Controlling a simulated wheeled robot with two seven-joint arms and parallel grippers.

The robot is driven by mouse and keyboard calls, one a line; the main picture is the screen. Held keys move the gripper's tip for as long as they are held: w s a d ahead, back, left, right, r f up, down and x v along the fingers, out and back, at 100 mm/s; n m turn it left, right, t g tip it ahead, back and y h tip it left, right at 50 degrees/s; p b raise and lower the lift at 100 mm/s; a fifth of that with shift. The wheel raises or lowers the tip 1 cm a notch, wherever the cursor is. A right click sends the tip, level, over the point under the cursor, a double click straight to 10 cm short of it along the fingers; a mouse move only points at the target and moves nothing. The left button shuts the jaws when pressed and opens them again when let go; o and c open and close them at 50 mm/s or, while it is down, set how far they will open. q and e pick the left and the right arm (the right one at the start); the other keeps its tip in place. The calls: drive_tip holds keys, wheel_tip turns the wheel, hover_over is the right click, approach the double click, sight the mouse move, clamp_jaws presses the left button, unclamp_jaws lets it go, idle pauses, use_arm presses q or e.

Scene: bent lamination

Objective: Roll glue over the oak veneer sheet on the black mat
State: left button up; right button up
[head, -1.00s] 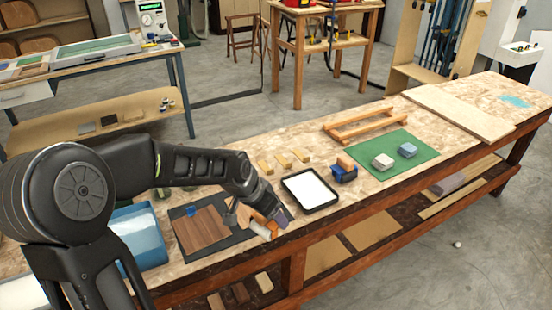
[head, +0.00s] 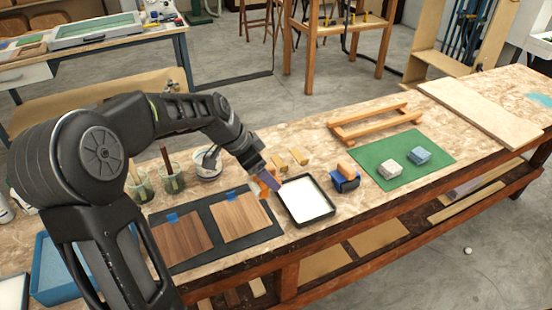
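The black mat (head: 205,254) lies on the workbench with two veneer sheets side by side. The lighter oak sheet (head: 240,217) is on the right and the darker brown sheet (head: 182,240) on the left, each with blue tape at its top edge. My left gripper (head: 268,182) is above the left edge of the black tray of white glue (head: 305,200), past the oak sheet. It appears shut on the glue roller (head: 264,191), of which only an orange part shows; the roller's working end is hidden. My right gripper is not in view.
Cups with brushes (head: 172,178) and a white tub (head: 207,163) stand behind the mat. Small wooden blocks (head: 298,156), a blue-and-orange tool (head: 345,178) and a green mat (head: 415,160) with two blocks lie around the tray. A blue bin is at the left.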

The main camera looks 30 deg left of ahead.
use_arm(q)
drive_tip(key=shift+w, duration=0.2)
drive_tip(key=shift+s+r, duration=0.2)
drive_tip(key=shift+s, duration=0.2)
drive_tip(key=shift+w+f, duration=0.15)
drive_tip(key=shift+f, duration=0.3)
drive_tip(key=shift+f+b, duration=1.8)
drive_tip(key=shift+f, duration=0.85)
